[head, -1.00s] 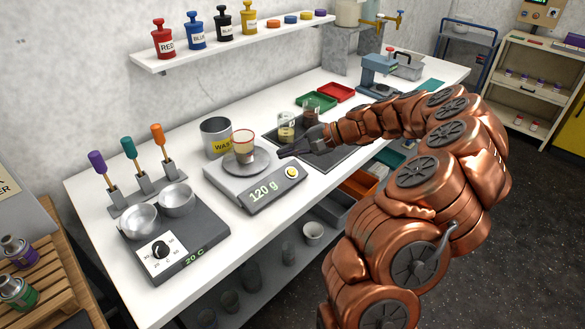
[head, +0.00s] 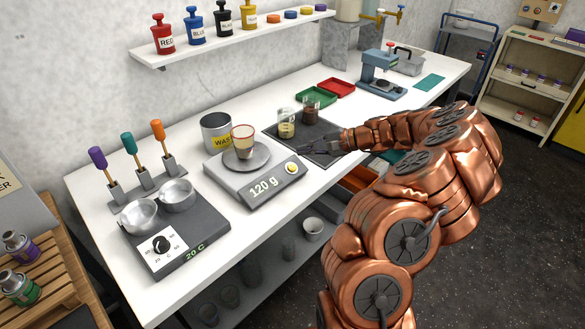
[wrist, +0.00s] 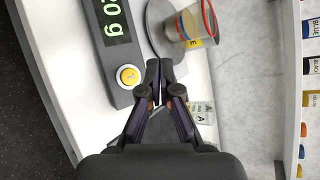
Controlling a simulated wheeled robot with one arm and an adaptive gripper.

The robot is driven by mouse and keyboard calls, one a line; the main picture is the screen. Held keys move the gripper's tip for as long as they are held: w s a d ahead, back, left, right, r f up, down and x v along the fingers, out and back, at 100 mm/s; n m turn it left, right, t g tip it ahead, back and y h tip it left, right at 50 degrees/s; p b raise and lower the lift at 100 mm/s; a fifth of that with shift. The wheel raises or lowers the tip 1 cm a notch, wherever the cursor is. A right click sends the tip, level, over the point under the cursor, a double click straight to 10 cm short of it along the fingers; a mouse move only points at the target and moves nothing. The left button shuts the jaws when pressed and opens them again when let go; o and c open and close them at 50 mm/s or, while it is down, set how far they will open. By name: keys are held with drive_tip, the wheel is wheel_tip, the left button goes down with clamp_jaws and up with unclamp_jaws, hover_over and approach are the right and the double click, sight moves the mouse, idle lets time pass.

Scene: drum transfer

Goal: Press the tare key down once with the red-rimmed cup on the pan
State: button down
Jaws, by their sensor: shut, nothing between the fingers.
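The red-rimmed cup (head: 243,142) stands upright on the round pan (head: 259,160) of the grey scale and holds something tan. It also shows in the wrist view (wrist: 186,27). The scale display (head: 264,188) reads 120 g. The round yellow tare key (head: 292,168) is at the right end of the scale's front panel, and it shows in the wrist view (wrist: 129,76). My gripper (head: 304,147) is shut and empty, to the right of the scale. In the wrist view its fingertips (wrist: 160,66) are together, beside the key and apart from it in the picture.
A waste can (head: 216,131) stands behind the scale. Two beakers, one yellowish (head: 286,124) and one brown (head: 310,111), stand on a dark mat close behind my gripper. A hot plate (head: 180,238) with metal bowls is at the left.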

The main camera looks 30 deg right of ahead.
sight(283, 167)
drive_tip(key=f, duration=0.1)
drive_tip(key=w+f+b, duration=0.1)
drive_tip(key=f, duration=0.1)
drive_tip(key=w+f+b, duration=0.1)
drive_tip(key=f, duration=0.1)
drive_tip(key=shift+a, duration=0.3)
drive_tip(key=shift+w+f+b, duration=0.35)
drive_tip(key=shift+f, duration=0.2)
idle(0.8)
drive_tip(key=shift+w+a+f+b, duration=0.1)
drive_tip(key=shift+w+f+b, duration=0.1)
drive_tip(key=shift+f+b, duration=0.25)
drive_tip(key=shift+w+f+b, duration=0.15)
drive_tip(key=shift+f+b, duration=0.2)
drive_tip(key=shift+b, duration=0.05)
idle(0.8)
drive_tip(key=shift+r, duration=0.15)
drive_tip(key=shift+s+r, duration=0.35)
drive_tip(key=shift+r, duration=0.25)
drive_tip(key=shift+r+p, duration=0.15)
drive_tip(key=shift+p, duration=0.15)
